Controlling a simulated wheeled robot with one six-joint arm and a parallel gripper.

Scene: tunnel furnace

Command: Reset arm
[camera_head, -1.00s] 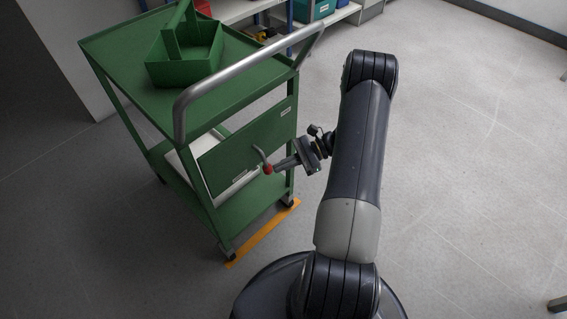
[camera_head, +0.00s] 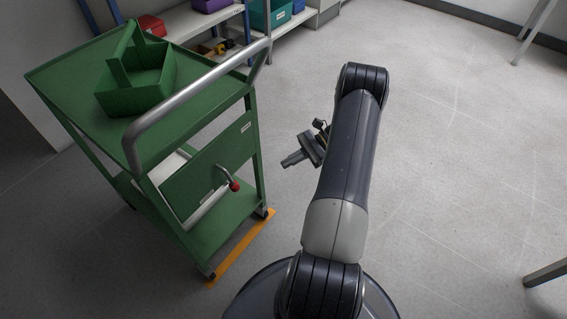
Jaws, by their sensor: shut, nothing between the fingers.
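My gripper (camera_head: 288,162) shows to the left of my upper arm link, in front of the grey floor. It is shut and empty, pointing left toward the green trolley (camera_head: 205,175). A gap of bare floor lies between my gripper and the trolley. The trolley's side panel carries a bent metal lever with a red knob (camera_head: 235,186), apart from my fingertips. Part of my wrist is hidden behind my arm link.
A green open carrier (camera_head: 140,85) stands on the trolley's top, beside its grey push bar (camera_head: 185,100). Shelves with a teal box (camera_head: 268,14) stand at the back. An orange floor strip (camera_head: 240,250) lies by the trolley's wheels. The floor to the right is largely clear.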

